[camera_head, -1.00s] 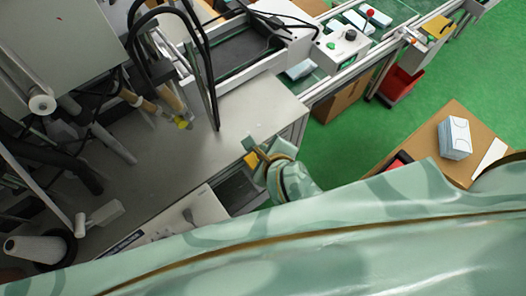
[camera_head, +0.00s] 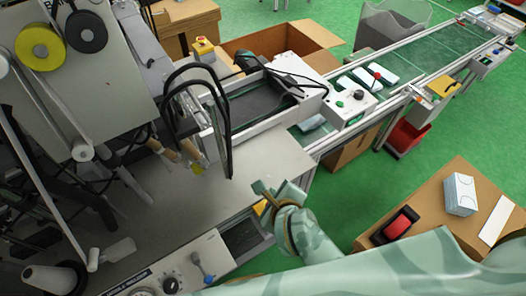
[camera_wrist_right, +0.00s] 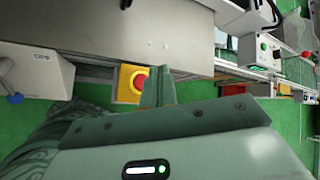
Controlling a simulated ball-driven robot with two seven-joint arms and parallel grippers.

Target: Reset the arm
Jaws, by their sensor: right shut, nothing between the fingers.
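My right arm, in a pale green patterned cover, comes in from the lower right of the head view. Its gripper (camera_head: 263,190) is beside the front right corner of the grey machine table (camera_head: 255,150). In the right wrist view the two fingers (camera_wrist_right: 158,88) are together with nothing between them. They overlap the table's edge in the picture, beside a red stop button on a yellow box (camera_wrist_right: 130,83). I cannot tell whether they touch anything. My left gripper is not in view.
A machine with rollers and black hoses (camera_head: 225,110) fills the left. A conveyor (camera_head: 430,55) runs to the upper right. A cardboard-brown table (camera_head: 440,215) holds a white-blue box (camera_head: 460,194) and a red-black item (camera_head: 395,225). Green floor (camera_head: 345,190) lies between.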

